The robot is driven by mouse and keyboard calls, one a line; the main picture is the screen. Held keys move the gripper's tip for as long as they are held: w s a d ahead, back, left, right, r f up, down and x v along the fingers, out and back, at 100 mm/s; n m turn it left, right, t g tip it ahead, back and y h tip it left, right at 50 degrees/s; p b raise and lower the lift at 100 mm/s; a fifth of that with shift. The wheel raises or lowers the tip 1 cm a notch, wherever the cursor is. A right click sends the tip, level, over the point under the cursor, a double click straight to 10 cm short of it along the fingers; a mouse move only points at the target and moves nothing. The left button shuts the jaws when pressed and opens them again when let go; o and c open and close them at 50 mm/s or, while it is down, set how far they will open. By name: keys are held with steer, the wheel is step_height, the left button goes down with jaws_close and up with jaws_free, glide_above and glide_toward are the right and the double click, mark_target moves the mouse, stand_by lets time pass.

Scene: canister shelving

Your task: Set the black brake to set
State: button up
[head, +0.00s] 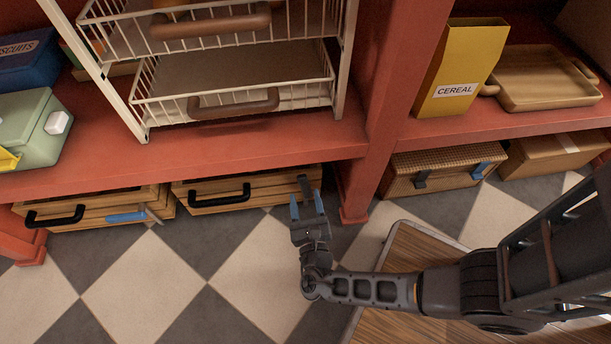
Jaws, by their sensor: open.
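The black brake (305,187) is a short dark lever at the right end of the right wooden crate's (225,202) front. It appears close to upright. My gripper (307,205) is open, with its two blue-tipped fingers pointing toward the crate. The lever shows just beyond and between the fingertips. I cannot tell whether either finger touches it. No set or release marking can be read.
The left wooden crate (85,210) has a blue lever (125,216) lying sideways. A red shelf (240,155) overhangs both crates, and a red post (378,150) stands right of my gripper. A wicker basket (450,168) sits farther right.

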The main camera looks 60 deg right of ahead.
mark_target(303, 182)
steer(key=shift+b+x, duration=0.9)
steer(key=shift+x, duration=2.65)
jaws_close()
